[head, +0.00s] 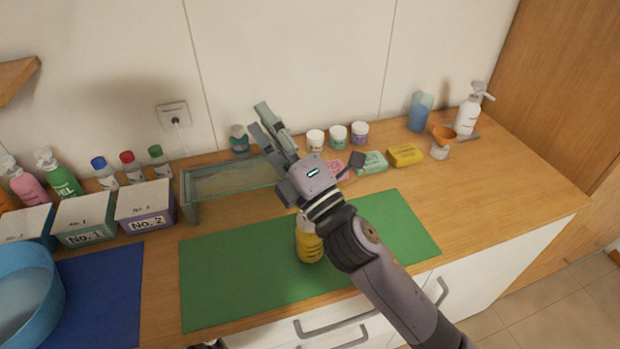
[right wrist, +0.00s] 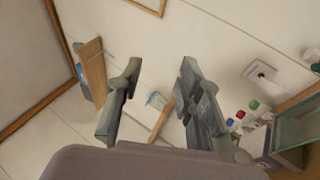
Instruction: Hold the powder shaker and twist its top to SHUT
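A yellow container (head: 309,246), which looks like the powder shaker, stands upright on the green mat (head: 225,275). Its upper part is partly hidden behind my right arm, so I cannot tell how its top is set. My right gripper (head: 262,117) is raised above the counter, beyond the container, and points toward the back wall. In the right wrist view my right gripper (right wrist: 160,68) has its fingers apart with nothing between them. It does not touch the container. My left gripper does not show clearly; only a small dark part appears at the bottom edge of the head view.
A glass tray (head: 190,198) stands behind the mat, close to my right gripper. Several jars, soap bars, a blue cup (head: 420,112) and a white pump bottle (head: 468,115) line the back right. Labelled boxes, bottles and a blue basin (head: 50,290) fill the left. The mat's left part is clear.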

